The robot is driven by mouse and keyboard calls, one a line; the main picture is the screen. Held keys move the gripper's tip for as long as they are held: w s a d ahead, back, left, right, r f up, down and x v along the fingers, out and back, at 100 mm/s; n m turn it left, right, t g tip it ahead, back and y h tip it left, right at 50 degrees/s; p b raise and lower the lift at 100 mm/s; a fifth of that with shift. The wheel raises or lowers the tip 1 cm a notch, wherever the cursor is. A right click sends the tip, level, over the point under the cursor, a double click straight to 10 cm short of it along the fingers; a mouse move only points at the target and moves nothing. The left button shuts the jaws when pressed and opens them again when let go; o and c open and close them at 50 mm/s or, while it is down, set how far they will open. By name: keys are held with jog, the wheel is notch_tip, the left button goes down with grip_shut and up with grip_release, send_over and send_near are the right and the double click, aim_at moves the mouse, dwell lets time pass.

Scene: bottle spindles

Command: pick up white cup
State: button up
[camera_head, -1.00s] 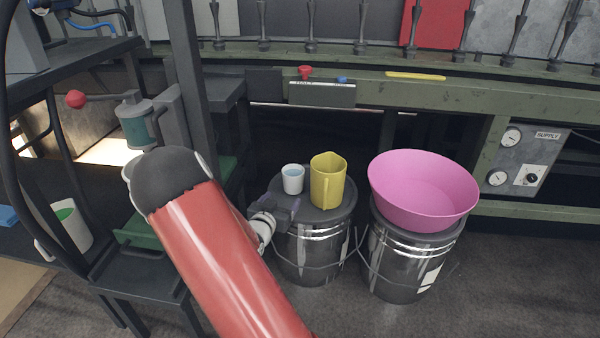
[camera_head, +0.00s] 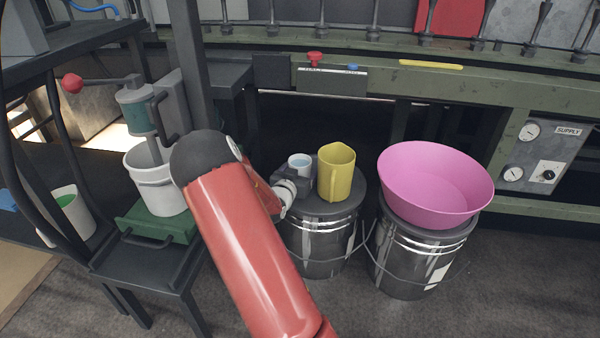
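The small white cup (camera_head: 299,161), with pale blue inside, stands on the dark lid of the left metal bucket, left of a yellow pitcher (camera_head: 336,174). My gripper (camera_head: 296,176) is at the near side of the cup, low down, and covers its lower part. My red arm reaches in from the bottom of the picture. The fingers are small, dark and partly merged with the lid, so whether they touch or enclose the cup cannot be told.
A pink bowl (camera_head: 436,180) sits on the right metal bucket (camera_head: 405,262). The left metal bucket (camera_head: 318,250) stands beside it. A white bucket (camera_head: 150,190) stands on a green stand at left, and a white container with green inside (camera_head: 70,215) is farther left.

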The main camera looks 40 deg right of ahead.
jog(key=c, duration=0.8)
jog(key=shift+r, duration=0.1)
notch_tip(320, 180, up, 20)
jog(key=p, duration=0.4)
jog(key=shift+p, duration=0.35)
